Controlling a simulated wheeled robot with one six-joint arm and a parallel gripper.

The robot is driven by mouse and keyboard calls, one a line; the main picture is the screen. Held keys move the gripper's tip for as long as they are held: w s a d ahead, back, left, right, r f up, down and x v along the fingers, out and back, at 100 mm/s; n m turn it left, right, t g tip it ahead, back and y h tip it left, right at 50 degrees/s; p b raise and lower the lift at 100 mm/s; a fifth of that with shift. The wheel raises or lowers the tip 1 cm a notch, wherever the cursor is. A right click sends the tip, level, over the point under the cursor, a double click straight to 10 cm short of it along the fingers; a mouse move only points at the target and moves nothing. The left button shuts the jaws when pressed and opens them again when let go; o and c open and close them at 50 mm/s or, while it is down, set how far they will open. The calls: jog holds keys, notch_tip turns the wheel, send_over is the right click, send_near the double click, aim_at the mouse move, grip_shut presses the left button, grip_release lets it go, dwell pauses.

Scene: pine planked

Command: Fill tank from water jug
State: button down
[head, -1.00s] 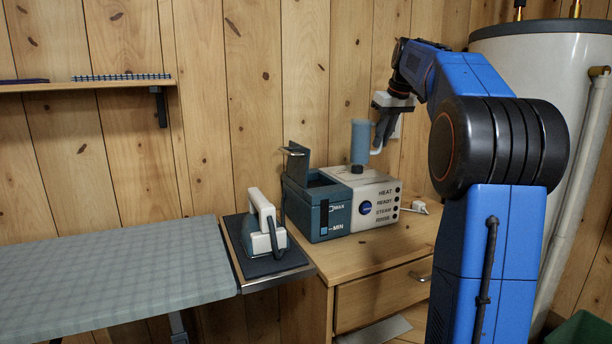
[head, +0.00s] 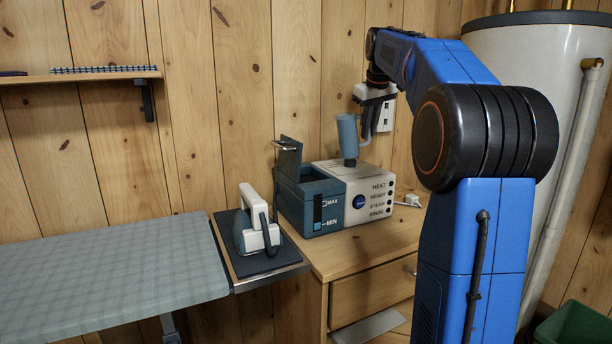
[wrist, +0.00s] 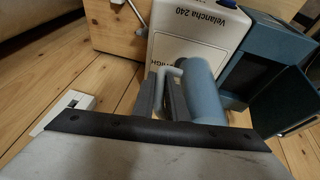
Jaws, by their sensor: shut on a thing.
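The water jug (head: 347,137) is a blue cylinder with a pale handle, tilted slightly with its top leaning left. My gripper (head: 377,118) is shut on its handle, at the jug's right. In the wrist view the jug (wrist: 205,92) is beside my gripper's dark fingers (wrist: 165,95). The teal tank (head: 318,222) is the left part of the steam station, with its lid (head: 289,158) raised and its top open. In the head view the jug appears over the station's white part (head: 368,205), right of the tank opening. The water inside is not visible.
The station stands on a wooden cabinet (head: 370,258). An iron (head: 257,225) rests on a dark pad at the end of the ironing board (head: 100,265). A white boiler (head: 545,75) stands at the right. A shelf (head: 80,75) is on the left wall.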

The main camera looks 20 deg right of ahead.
aim_at(340, 116)
jog(key=shift+w+a+r+h, duration=0.1)
jog(key=shift+a+r+h, duration=0.65)
jog(key=shift+r+h, duration=0.25)
jog(key=shift+a+r+n, duration=0.15)
jog(key=shift+a+n, duration=0.1)
jog(key=shift+n, duration=0.05)
jog(key=shift+w+a+r+g+h, duration=0.15)
jog(key=shift+a+g+h, duration=0.25)
jog(key=shift+h, duration=0.5)
jog(key=shift+a+h, duration=0.5)
jog(key=shift+a, duration=0.1)
jog(key=shift+a+r+n, duration=0.15)
jog(key=shift+a+n, duration=0.15)
jog(key=shift+h, duration=0.3)
jog(key=shift+w+a+r+n+h+p, duration=0.1)
jog(key=shift+a+n+h+p, duration=0.1)
jog(key=shift+a+h+p, duration=0.45)
jog(key=shift+w+a+r+n+h+p, duration=0.1)
jog(key=shift+a+n+h+p, duration=0.2)
jog(key=shift+h, duration=0.65)
jog(key=shift+w+a+n+h+p, duration=0.2)
jog(key=shift+a+h, duration=0.25)
jog(key=shift+h, duration=0.3)
jog(key=shift+s+a+n+h+p, duration=0.1)
jog(key=shift+a+h+p, duration=0.15)
jog(key=shift+a+h, duration=0.35)
jog(key=shift+w+a+r+h, duration=0.1)
jog(key=shift+a+r+h, duration=0.15)
jog(key=shift+a+h, duration=0.25)
dwell(0.3)
